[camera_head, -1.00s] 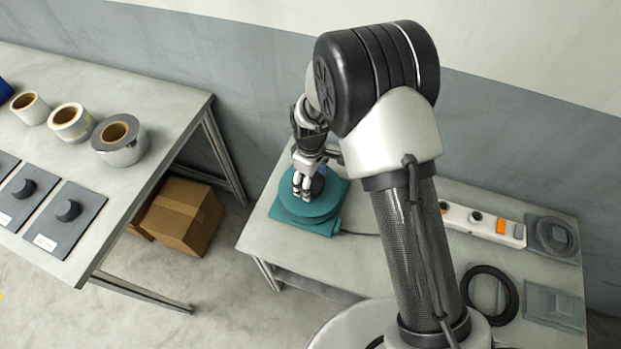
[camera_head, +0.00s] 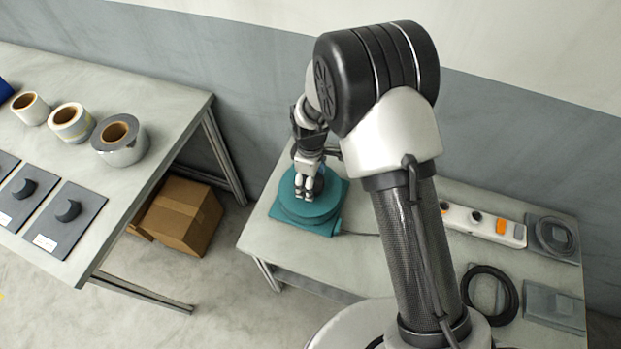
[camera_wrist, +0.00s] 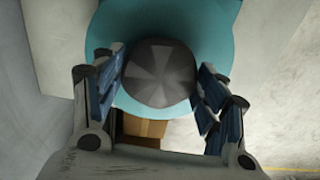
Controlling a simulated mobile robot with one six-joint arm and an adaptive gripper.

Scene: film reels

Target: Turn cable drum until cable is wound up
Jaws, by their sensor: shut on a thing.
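The teal cable drum (camera_head: 287,209) stands on the right-hand table, with a teal base under its round top. In the wrist view its teal disc (camera_wrist: 210,28) surrounds a dark grey round knob (camera_wrist: 160,73). My gripper (camera_head: 304,192) is over the drum, pointing down. In the wrist view its two blue-padded fingers (camera_wrist: 160,88) stand on either side of the knob and are shut on it. A dark cable (camera_head: 362,234) leaves the drum to the right along the table and passes behind my arm. How much cable is wound inside is hidden.
A white power strip (camera_head: 483,224) lies right of my arm. Coiled cable (camera_head: 553,236) and a black ring (camera_head: 511,296) lie on the right table (camera_head: 262,238). The left table holds several tape rolls (camera_head: 119,140). A cardboard box (camera_head: 181,217) sits on the floor between tables.

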